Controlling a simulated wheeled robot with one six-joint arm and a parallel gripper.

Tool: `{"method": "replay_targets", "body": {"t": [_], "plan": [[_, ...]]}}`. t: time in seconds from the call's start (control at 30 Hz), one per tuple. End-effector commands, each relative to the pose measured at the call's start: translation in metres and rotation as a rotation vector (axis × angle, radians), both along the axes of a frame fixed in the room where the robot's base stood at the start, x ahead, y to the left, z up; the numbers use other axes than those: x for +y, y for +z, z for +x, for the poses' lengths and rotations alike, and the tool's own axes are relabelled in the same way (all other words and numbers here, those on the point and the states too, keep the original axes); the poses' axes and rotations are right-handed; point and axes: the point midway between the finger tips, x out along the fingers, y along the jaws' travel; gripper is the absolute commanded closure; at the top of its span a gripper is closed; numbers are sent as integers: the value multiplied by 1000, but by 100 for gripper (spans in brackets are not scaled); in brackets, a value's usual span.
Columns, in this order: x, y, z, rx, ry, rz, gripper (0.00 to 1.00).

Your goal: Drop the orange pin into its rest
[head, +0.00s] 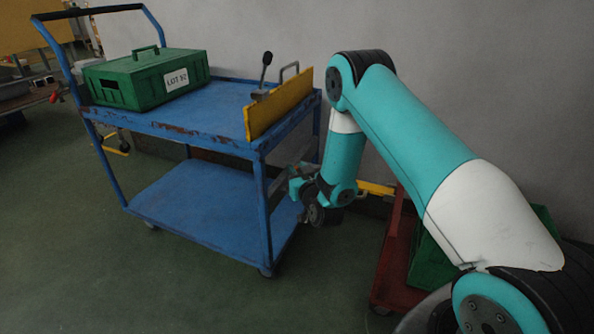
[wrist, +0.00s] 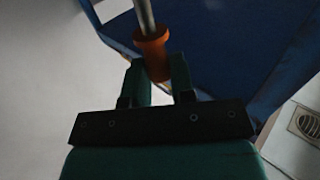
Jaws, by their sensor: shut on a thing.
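The orange pin (wrist: 152,48) shows in the wrist view, with an orange body and a grey metal shaft (wrist: 146,16) running up out of the frame. My gripper (wrist: 158,68) is shut on the orange body, between two dark green fingers. In the head view my gripper (head: 299,184) is low beside the right end of the blue cart (head: 190,122), below its top deck. I cannot make out the pin there. I cannot identify the pin's rest in either view.
A green box (head: 130,82) with a white label sits on the cart's top deck. A yellow board (head: 278,103) stands along the deck's right end, with a black-knobbed lever (head: 265,68) behind it. A red cart (head: 396,262) with a green crate (head: 430,262) stands right. Floor in front is clear.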

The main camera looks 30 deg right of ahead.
Motion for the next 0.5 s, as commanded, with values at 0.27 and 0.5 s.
{"method": "replay_targets", "body": {"t": [0.27, 0.5], "plan": [[0, -17, 0, -1, 0, 0, 100], [0, -29, 0, -1, 0, 0, 100]]}}
